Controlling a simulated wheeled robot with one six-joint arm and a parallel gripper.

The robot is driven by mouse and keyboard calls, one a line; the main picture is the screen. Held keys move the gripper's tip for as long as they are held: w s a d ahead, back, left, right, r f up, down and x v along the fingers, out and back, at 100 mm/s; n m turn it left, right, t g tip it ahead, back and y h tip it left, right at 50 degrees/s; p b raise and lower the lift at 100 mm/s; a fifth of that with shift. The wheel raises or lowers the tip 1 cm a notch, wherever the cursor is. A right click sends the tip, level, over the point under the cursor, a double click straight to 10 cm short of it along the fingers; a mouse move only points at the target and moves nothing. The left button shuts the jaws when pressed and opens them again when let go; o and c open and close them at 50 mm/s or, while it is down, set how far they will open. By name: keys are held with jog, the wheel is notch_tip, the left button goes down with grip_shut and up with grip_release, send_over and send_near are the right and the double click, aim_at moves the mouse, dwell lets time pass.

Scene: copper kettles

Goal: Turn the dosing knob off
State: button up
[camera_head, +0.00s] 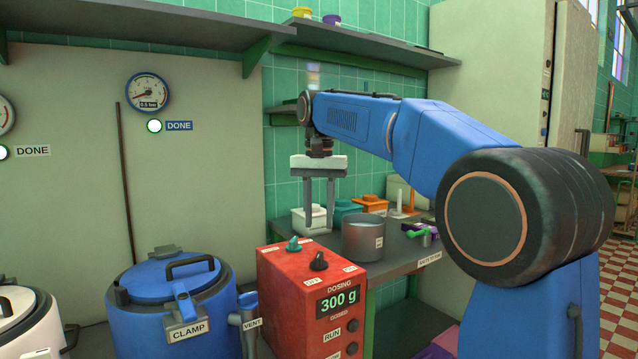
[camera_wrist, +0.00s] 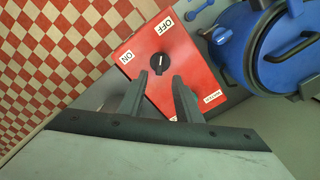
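The red dosing box (camera_head: 290,290) stands at the front, its display reading 300 g. On its top are a black knob (camera_head: 319,262) and a teal knob (camera_head: 293,244). In the wrist view the black knob (camera_wrist: 159,63) sits between an ON label (camera_wrist: 127,56) and an OFF label (camera_wrist: 165,22); I cannot tell for sure which label it points to. My gripper (camera_head: 319,226) points down above the box, its fingers apart and empty. In the wrist view the gripper (camera_wrist: 162,78) has its fingertips just short of the black knob, not visibly touching it.
A blue clamped kettle (camera_head: 125,315) with a vent pipe stands left of the box. Behind the box, a grey pot (camera_head: 362,240) and a white container (camera_head: 309,219) stand on the bench. A shelf (camera_head: 350,48) runs above my arm.

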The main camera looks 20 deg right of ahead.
notch_tip(320, 180, up, 9)
dwell(0.3)
jog(key=shift+f, duration=0.1)
jog(key=s+d+f+n+t, duration=0.2)
jog(key=s+d+f, duration=0.1)
jog(key=s+f, duration=1.4)
jog(key=s+d+f+n+t, duration=0.2)
jog(key=s+d+f+n, duration=0.1)
jog(key=s+f, duration=1.4)
notch_tip(320, 180, down, 2)
jog(key=shift+d+f+n+t, duration=0.15)
jog(key=shift+d+n+t, duration=0.2)
jog(key=shift+d, duration=0.3)
jog(key=shift+s, duration=0.1)
